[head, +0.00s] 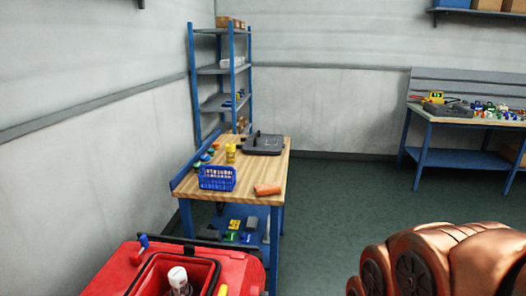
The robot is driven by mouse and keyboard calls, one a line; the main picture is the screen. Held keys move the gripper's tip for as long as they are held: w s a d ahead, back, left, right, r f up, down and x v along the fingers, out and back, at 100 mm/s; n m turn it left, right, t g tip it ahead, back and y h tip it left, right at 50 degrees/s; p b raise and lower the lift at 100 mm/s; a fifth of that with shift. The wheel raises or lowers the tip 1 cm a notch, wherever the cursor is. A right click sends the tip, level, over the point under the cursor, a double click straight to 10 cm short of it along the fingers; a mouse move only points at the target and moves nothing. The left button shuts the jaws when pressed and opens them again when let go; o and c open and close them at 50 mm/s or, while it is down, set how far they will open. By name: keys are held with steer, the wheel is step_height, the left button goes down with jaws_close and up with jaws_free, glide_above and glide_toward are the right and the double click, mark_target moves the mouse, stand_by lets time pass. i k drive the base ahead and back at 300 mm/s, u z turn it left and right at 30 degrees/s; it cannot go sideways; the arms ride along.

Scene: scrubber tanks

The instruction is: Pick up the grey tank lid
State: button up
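A flat dark grey piece that looks like the tank lid (263,145) lies on the far end of a wooden-topped table (236,180), with a dark upright part on its left side. It is small in view, so its details are unclear. My gripper is not in view. Only a copper-coloured part of my arm shows at the bottom right, well apart from the table.
The table also holds a blue basket (217,179), a yellow container (230,153) and an orange object (267,190). A red machine (240,268) with an open well stands at the bottom left. A blue shelf rack (221,70) stands behind. A workbench (470,118) stands right. Green floor (335,205) between is clear.

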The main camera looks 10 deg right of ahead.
mark_target(258, 144)
steer(key=z, duration=0.8)
steer(key=i, duration=4.05)
steer(key=u, duration=3.5)
steer(key=i, duration=0.45)
steer(key=z, duration=0.1)
